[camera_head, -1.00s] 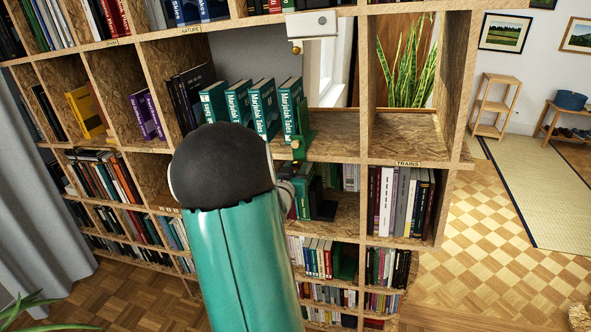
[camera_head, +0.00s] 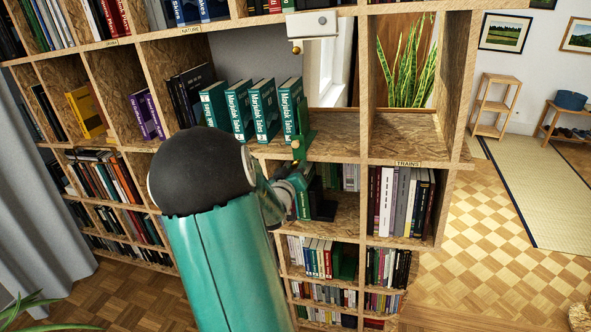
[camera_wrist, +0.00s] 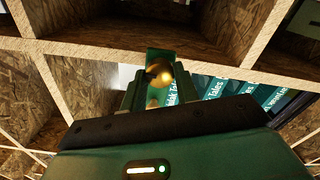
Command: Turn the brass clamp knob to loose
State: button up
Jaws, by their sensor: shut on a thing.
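The brass clamp knob (camera_wrist: 158,74) shows in the wrist view as a round gold ball in front of a green bracket. My gripper (camera_wrist: 158,88) is shut on it, with one finger on each side. In the head view, the green bookend clamp (camera_head: 304,124) stands at the right end of several teal books (camera_head: 266,108) and hangs over the shelf edge. My gripper (camera_head: 297,168) reaches up to it from below. My arm hides part of the gripper, and the knob is too small there to judge its turn.
The shelf board (camera_head: 405,133) right of the clamp is bare, with a plant (camera_head: 408,68) behind it. A white box (camera_head: 312,24) with a small brass part is above.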

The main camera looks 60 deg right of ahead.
jog(key=n, duration=0.5)
jog(key=shift+w+n, duration=0.1)
jog(key=shift+n, duration=0.2)
jog(key=n, duration=0.4)
jog(key=shift+n, duration=0.3)
jog(key=n, duration=0.4)
jog(key=shift+n, duration=0.3)
jog(key=n, duration=0.4)
jog(key=o, duration=1)
jog(key=shift+c, duration=0.2)
jog(key=s+a, duration=0.2)
jog(key=a, duration=1.1)
jog(key=shift+s+a, duration=0.15)
jog(key=shift+a, duration=0.2)
